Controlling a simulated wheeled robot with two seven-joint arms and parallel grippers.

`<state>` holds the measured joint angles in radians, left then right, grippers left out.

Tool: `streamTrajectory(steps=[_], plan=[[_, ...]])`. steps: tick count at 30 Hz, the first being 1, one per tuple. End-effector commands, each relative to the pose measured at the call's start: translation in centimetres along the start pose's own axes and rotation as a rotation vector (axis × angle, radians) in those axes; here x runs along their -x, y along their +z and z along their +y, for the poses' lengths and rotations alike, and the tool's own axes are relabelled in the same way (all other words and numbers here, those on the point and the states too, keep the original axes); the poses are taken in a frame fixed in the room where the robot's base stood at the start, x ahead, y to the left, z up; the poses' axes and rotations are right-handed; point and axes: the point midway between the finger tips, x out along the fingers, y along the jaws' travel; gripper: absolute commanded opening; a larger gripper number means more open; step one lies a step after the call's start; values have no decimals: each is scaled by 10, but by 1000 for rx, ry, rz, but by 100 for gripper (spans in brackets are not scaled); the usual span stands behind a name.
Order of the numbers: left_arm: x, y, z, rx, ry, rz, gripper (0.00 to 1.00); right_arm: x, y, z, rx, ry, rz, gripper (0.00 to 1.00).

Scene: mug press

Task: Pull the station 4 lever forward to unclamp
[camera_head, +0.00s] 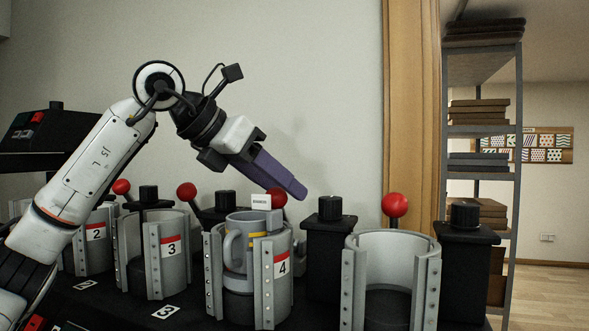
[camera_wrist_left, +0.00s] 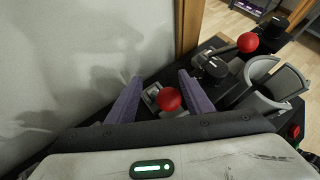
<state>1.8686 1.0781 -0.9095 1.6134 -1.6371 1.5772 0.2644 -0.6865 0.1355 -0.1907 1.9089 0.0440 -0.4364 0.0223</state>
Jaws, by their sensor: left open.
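The station 4 lever has a red ball knob (camera_head: 276,198), partly covered by my left finger in the head view. In the left wrist view the knob (camera_wrist_left: 168,100) shows between my two purple fingers. My left gripper (camera_head: 297,190) is open, tilted down to the right, with its fingertips close above the knob; I cannot tell whether they touch it. Its fingers also show spread in the wrist view (camera_wrist_left: 160,76). The station 4 holder (camera_head: 268,285) has grey curved jaws around a grey-blue mug (camera_head: 236,248) with yellow bands. My right gripper is out of view.
Station 3's holder (camera_head: 167,265) stands left, with its red knob (camera_head: 187,192) upright behind. An empty holder (camera_head: 391,260) and its red knob (camera_head: 395,205) stand right. A black post (camera_head: 330,235) stands between. The wall is close behind; a shelf (camera_head: 482,150) stands far right.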

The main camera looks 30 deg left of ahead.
Motion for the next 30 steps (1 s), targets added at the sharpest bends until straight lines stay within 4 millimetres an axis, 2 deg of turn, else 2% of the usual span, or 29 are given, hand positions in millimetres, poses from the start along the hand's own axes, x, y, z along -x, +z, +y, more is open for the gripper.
streamTrajectory(steps=[3, 15, 26, 30], plan=[[12, 12, 0, 0, 0, 0, 47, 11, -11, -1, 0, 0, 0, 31], [42, 36, 0, 0, 1, 1, 47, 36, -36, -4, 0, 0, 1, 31], [44, 36, 0, 1, 1, 0, 47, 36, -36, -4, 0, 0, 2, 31], [53, 37, 0, 1, 1, -3, 47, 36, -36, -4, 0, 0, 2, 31]])
